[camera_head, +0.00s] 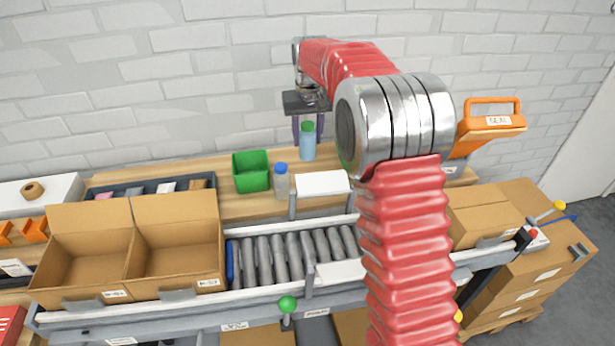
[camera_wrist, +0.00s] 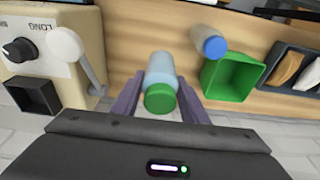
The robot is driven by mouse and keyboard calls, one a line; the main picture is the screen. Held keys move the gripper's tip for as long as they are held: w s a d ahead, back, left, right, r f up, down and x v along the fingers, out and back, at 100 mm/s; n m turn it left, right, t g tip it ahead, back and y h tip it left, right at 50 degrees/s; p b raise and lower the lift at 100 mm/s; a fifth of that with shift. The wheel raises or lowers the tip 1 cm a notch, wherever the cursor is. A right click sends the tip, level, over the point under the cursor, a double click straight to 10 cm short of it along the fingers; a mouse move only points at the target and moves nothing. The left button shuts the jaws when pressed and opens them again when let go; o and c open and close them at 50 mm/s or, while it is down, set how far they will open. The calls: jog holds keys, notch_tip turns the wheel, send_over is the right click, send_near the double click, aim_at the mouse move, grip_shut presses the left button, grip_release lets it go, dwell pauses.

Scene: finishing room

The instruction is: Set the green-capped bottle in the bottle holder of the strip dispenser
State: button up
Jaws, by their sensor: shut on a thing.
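The green-capped bottle (camera_head: 308,146), pale blue and see-through, is between the fingers of my gripper (camera_head: 308,128), which is shut on it. It also shows in the wrist view (camera_wrist: 161,72), cap towards the camera, one finger on each side. Whether its base touches the bench cannot be told. My arm seems to hide the dispenser in the head view.
A blue-capped bottle (camera_head: 281,181) and a green bin (camera_head: 251,172) stand close to the held bottle on the wooden bench. A dark tray (camera_wrist: 290,66) lies beyond the bin. A roller conveyor (camera_head: 290,256) with open cartons (camera_head: 80,282) runs in front. An orange sealer (camera_head: 490,125) stands right.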

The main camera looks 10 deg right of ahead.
aim_at(307, 149)
jog(key=shift+f, duration=2.35)
jog(key=shift+f, duration=2.5)
jog(key=shift+f, duration=0.1)
jog(key=o, duration=1.2)
jog(key=r, duration=0.4)
jog(key=s+r, duration=0.1)
jog(key=r, duration=0.6)
jog(key=shift+s+r, duration=0.4)
jog(key=shift+r, duration=0.15)
